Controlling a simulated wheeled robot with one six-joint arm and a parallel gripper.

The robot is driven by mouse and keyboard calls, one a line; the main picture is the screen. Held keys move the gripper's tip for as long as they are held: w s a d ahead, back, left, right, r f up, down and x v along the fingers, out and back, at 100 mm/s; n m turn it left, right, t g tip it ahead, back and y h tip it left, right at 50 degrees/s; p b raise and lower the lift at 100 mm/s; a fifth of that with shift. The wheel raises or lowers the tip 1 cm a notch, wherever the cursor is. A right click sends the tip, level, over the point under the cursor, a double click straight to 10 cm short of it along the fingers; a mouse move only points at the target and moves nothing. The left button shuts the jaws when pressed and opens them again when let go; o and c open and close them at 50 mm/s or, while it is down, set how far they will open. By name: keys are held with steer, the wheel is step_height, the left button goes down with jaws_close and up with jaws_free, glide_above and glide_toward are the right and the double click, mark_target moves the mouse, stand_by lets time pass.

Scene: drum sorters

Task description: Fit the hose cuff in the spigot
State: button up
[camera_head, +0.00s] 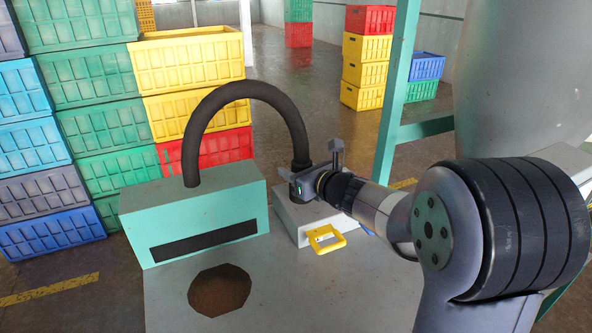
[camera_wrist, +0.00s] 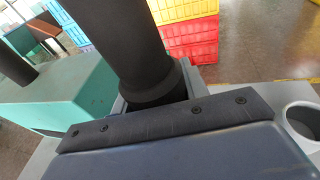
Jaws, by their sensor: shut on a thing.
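A black hose (camera_head: 243,88) arcs from the top of a teal box (camera_head: 165,205) over to my gripper (camera_head: 303,181). My gripper is shut on the hose's cuff end, above or at a low grey box (camera_head: 290,232). In the wrist view the hose cuff (camera_wrist: 158,88) stands roughly upright behind the dark jaw, which hides its lower end. A pale round open ring (camera_wrist: 303,122), perhaps the spigot, shows at the right edge of the wrist view, apart from the cuff. No spigot shows clearly in the head view, where my gripper covers part of the grey box.
A yellow handle (camera_head: 325,239) sticks out at the front of the grey box. A teal post (camera_head: 396,95) stands behind on the right. Stacked coloured crates (camera_head: 95,75) stand at the left and back.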

steer(key=shift+f, duration=0.25)
steer(key=o, duration=1.2)
steer(key=shift+o, duration=0.2)
steer(key=shift+s, duration=0.1)
steer(key=v, duration=1)
steer(key=shift+s+d+r, duration=0.15)
steer(key=shift+s+d, duration=0.1)
steer(key=x, duration=1.1)
steer(key=shift+r, duration=0.4)
steer(key=shift+r+p, duration=0.1)
steer(key=shift+p, duration=0.25)
